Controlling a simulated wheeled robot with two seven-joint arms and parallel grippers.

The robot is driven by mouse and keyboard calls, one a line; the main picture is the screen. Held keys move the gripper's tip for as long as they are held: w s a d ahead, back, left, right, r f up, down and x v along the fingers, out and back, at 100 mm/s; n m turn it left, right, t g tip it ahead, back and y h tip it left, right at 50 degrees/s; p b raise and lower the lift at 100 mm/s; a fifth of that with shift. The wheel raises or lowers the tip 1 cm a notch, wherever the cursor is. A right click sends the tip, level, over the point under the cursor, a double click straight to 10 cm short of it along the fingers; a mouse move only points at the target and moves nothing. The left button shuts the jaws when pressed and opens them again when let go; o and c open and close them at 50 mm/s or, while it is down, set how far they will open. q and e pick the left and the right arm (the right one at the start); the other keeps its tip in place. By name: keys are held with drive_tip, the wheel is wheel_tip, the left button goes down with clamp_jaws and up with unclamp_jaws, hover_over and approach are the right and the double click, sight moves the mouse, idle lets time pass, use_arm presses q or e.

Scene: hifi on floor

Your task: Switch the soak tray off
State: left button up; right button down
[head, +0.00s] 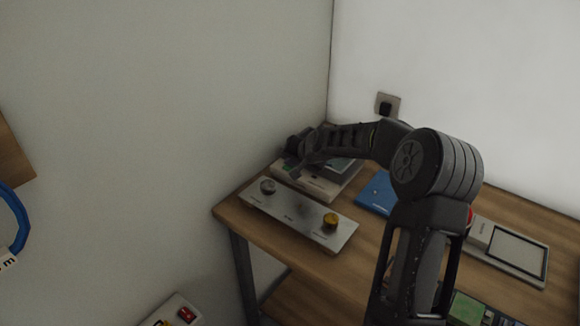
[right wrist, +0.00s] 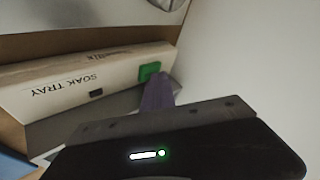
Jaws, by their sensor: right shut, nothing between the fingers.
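The soak tray is a pale, low box (head: 318,184) at the back left of the wooden table, partly hidden by my right arm. In the right wrist view its front (right wrist: 50,88) shows the upside-down label "SOAK TRAY". A green button or rocker (right wrist: 149,71) sits on that front, with a small dark piece (right wrist: 96,93) beside the label. My right gripper (head: 295,145) is shut and empty over the tray's far left end. Its purple fingertip (right wrist: 157,92) is right by the green switch; I cannot tell if they touch. My left gripper is not in view.
A silver panel (head: 290,213) with a grey knob (head: 267,186) and a yellow knob (head: 330,221) lies in front of the tray. A blue item (head: 376,192) and a framed device (head: 508,250) lie to the right. Walls close off the back and left. A red switch (head: 186,314) shows below.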

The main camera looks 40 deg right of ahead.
drive_tip(key=shift+r, duration=0.4)
